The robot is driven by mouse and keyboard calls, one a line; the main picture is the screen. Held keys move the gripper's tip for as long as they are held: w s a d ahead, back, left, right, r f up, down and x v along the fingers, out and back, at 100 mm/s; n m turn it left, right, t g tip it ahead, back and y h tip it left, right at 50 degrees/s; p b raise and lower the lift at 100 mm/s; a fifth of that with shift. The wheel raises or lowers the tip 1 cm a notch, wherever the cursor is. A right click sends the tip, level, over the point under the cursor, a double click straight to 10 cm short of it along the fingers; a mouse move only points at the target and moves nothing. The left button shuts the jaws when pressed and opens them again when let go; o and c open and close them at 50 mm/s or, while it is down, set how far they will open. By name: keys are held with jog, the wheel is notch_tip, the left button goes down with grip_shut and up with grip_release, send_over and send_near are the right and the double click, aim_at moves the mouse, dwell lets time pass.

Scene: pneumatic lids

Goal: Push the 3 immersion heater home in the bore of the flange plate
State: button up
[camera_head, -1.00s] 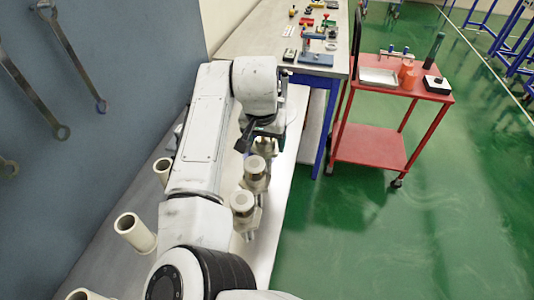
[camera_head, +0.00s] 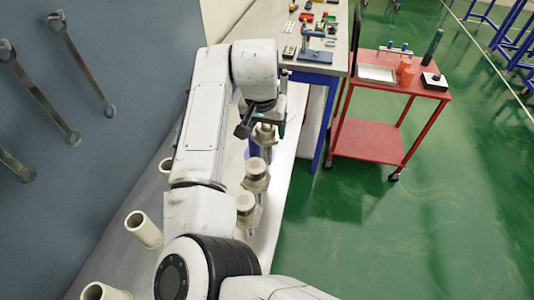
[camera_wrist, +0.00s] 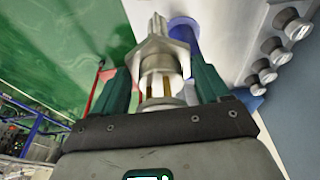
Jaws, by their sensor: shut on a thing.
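My gripper (camera_wrist: 161,82) is shut on an immersion heater (camera_wrist: 158,57), a metal hex-flanged piece with a pale cap, brass pins and rods pointing away from the jaws. In the head view my gripper (camera_head: 264,114) is over the bench, with the held heater (camera_head: 265,134) partly showing below it. Two other heaters (camera_head: 255,172) (camera_head: 246,205) stand in a row nearer me. A blue cylinder (camera_wrist: 185,33) is just beyond the rods in the wrist view; it also shows below my gripper in the head view (camera_head: 260,152). I cannot make out the flange plate or its bore.
Several pale tubes (camera_head: 143,229) stand along the wall side of the bench. Wrenches (camera_head: 88,62) hang on the wall at left. A red trolley (camera_head: 370,138) stands beyond the bench at right. A table (camera_head: 312,66) with small parts is at the back.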

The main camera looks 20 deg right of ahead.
jog(key=shift+w+d+r+v, duration=0.15)
jog(key=shift+w+v, duration=0.1)
jog(key=shift+v, duration=1)
jog(key=shift+w+d+v, duration=0.2)
jog(key=shift+v, duration=1.05)
jog(key=shift+w+d+r+v, duration=0.15)
jog(key=shift+w+v, duration=0.1)
jog(key=shift+v, duration=1)
jog(key=shift+f, duration=0.15)
